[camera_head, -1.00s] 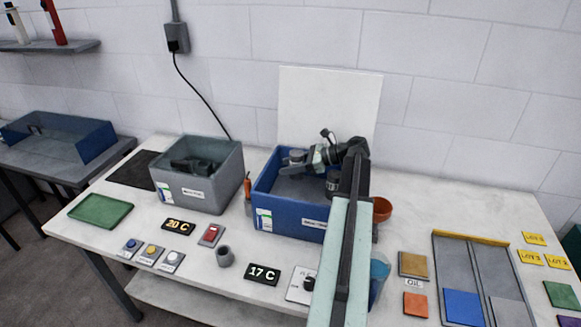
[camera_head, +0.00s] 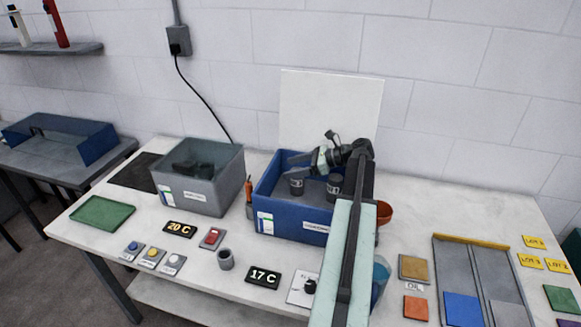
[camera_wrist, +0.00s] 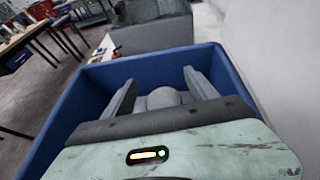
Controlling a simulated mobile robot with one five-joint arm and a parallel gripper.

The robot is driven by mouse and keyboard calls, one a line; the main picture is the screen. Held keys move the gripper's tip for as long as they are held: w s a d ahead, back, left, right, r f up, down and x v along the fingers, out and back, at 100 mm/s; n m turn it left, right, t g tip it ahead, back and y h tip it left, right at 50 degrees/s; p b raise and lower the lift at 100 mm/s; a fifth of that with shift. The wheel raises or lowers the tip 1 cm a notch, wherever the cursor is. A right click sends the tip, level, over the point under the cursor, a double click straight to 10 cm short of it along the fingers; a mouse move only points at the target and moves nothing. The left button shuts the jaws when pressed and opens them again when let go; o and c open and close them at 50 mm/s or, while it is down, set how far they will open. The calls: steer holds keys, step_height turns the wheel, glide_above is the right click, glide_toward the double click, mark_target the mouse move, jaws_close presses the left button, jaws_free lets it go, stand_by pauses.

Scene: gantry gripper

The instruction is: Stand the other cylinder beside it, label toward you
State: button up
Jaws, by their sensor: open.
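Two dark grey cylinders stand upright in the blue bin (camera_head: 283,226). The left cylinder (camera_head: 297,187) and the right cylinder (camera_head: 334,188) are a little apart, each with a pale label mark facing the head camera; the print is too small to read. My gripper (camera_head: 293,159) is open above the left cylinder, its fingers pointing left. In the wrist view my gripper (camera_wrist: 160,90) is spread, with a grey rounded top (camera_wrist: 163,98) between and below the fingers; I cannot tell which cylinder it is. My arm hides the bin's right end.
A grey bin (camera_head: 205,195) with dark contents stands left of the blue bin. A white panel (camera_head: 330,105) rises behind. An orange cup (camera_head: 385,214) and blue cup (camera_head: 380,273) are close right of my arm. A small grey cup (camera_head: 225,259) stands in front.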

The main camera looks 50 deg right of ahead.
steer(key=p+v, duration=0.3)
steer(key=v, duration=0.7)
steer(key=shift+s+d, duration=0.25)
steer(key=shift+s, duration=0.1)
